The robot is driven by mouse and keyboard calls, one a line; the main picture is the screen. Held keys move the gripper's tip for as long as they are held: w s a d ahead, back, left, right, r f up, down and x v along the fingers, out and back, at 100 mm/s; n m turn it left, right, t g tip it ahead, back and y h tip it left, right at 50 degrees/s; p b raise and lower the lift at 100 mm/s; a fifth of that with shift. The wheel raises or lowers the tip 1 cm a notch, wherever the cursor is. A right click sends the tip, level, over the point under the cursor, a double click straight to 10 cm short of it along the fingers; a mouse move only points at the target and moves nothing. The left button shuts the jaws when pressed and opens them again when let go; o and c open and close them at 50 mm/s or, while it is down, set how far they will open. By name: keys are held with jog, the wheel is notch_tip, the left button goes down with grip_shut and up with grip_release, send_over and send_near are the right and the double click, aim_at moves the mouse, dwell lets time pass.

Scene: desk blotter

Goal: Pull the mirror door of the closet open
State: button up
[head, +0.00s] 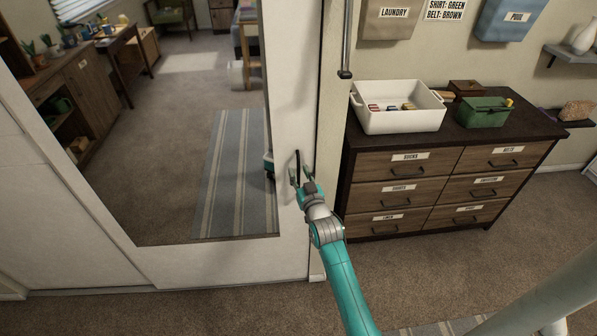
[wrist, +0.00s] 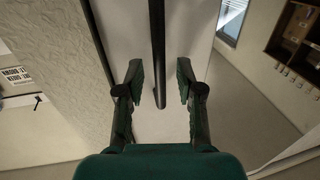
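The mirror door (head: 293,215) is a white-framed closet door with a large mirror, at the left and middle of the head view. A dark vertical bar handle (head: 298,166) is on its right frame strip. My gripper (head: 302,176) is at the handle's height. In the wrist view the handle (wrist: 158,60) runs down between the two open fingers of my gripper (wrist: 160,88), with a gap on each side. I cannot tell how deep the handle sits between the fingers. The door looks shut against the wall edge at its right.
A dark wooden dresser (head: 405,182) stands right of the door, with a white bin (head: 398,118) and a green box (head: 484,112) on top. Bags hang on the wall above. The carpet (head: 220,300) in front of the door is clear. The mirror reflects a room with a striped rug.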

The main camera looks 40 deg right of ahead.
jog(key=shift+w+d, duration=0.25)
jog(key=shift+w, duration=0.4)
grip_shut()
